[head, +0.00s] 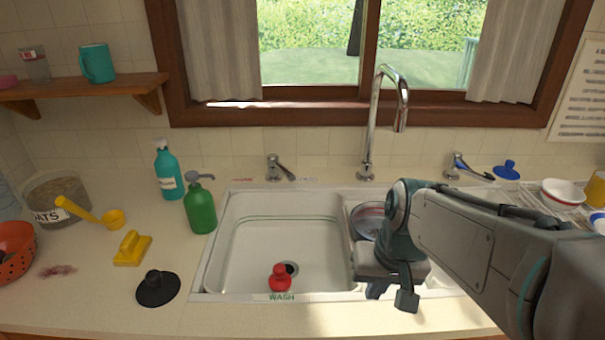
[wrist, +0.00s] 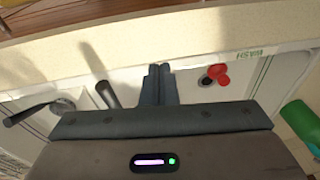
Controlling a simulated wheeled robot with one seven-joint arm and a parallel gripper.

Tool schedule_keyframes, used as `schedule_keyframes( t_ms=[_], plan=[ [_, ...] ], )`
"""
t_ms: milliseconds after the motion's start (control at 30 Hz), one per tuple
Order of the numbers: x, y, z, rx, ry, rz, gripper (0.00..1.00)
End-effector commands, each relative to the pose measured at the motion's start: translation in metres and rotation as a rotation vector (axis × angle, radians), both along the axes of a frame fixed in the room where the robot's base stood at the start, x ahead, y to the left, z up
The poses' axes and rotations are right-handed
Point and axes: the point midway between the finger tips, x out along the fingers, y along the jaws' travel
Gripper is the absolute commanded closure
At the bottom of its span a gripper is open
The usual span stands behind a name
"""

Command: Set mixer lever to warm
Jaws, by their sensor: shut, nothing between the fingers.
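A chrome tap lever (head: 280,168) stands behind the sink's back left corner, tilted toward the right. Small markings lie on the counter on both sides of it, too small to read. A second chrome lever (head: 468,168) stands at the back right, its handle pointing right. A tall chrome spout (head: 376,120) rises between them. I cannot tell which lever is the mixer's. My gripper (head: 392,294) is over the sink's front right part, well in front of both levers. In the wrist view, its fingers (wrist: 158,70) are shut and empty.
The sink (head: 240,270) holds a red object (head: 279,278) beside the drain. Green (head: 201,208) and teal (head: 168,172) bottles stand left of it. A dish rack (head: 540,200) with dishes is at right. A metal bowl (head: 366,218) lies in the small basin, partly hidden by my arm.

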Motion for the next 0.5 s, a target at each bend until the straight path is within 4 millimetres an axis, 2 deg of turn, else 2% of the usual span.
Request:
schedule_keyframes(
  t_ms=[33,267,500],
  plan=[
    [0.017,0.006,-0.02,0.038,0.031,-0.006,1.0],
    [0.099,0.038,-0.012,0.266,0.117,-0.032,1.0],
    [0.192,0.06,-0.009,0.549,0.155,-0.046,1.0]
  ],
)
